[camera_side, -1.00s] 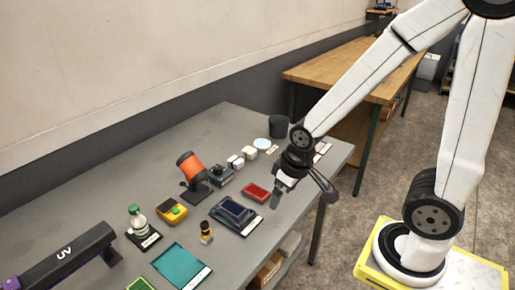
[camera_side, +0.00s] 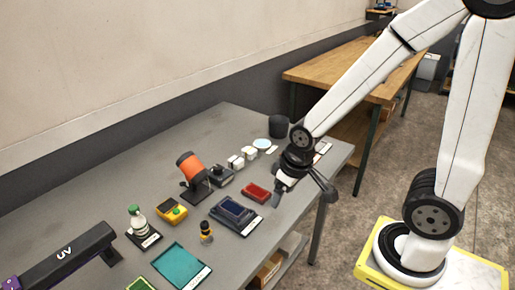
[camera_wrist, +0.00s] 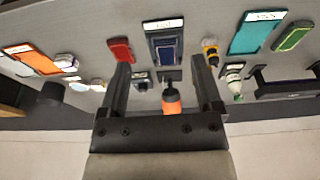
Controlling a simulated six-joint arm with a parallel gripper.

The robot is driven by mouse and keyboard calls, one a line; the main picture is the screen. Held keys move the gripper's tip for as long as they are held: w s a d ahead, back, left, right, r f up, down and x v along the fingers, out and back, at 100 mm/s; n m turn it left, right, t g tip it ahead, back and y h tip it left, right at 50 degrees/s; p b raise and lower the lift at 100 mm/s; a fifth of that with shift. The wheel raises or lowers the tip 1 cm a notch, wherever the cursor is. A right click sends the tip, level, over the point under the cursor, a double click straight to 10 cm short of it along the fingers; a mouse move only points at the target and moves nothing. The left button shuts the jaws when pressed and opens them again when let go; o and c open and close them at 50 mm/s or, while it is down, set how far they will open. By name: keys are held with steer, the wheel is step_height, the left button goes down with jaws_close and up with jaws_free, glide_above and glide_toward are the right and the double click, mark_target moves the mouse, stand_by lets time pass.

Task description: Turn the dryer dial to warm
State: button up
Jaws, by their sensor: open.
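An orange cylinder on a dark stand, which looks like the dryer (camera_side: 188,167), stands on the grey bench in the side view. It also shows between my fingers in the wrist view (camera_wrist: 171,101). A small dark box with a knob on top, perhaps the dial (camera_side: 220,176), sits just right of it; in the wrist view this box (camera_wrist: 141,79) is partly beside my finger. The dial's setting is too small to read. My gripper (camera_side: 301,193) is open and empty near the bench's right front edge, apart from both. Its two fingers (camera_wrist: 161,62) are spread in the wrist view.
A red block (camera_side: 257,192) and a dark blue-screened device (camera_side: 236,213) lie between my gripper and the dryer. Small white blocks (camera_side: 241,157) and a black cup (camera_side: 278,126) stand behind.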

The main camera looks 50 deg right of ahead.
steer(key=w+d+f+n+y, duration=0.1)
steer(key=w+d+n, duration=0.1)
steer(key=w, duration=0.6)
steer(key=w+d+n, duration=0.2)
steer(key=w+d, duration=0.1)
steer(key=w, duration=0.6)
steer(key=n+y, duration=0.2)
steer(key=n, duration=0.3)
glide_toward(218, 167)
steer(key=shift+a+f+t, duration=0.1)
steer(key=shift+f+t, duration=0.2)
steer(key=shift+f, duration=0.5)
steer(key=shift+f, duration=0.1)
steer(key=shift+x, duration=3.8)
steer(key=shift+a, duration=0.1)
jaws_close()
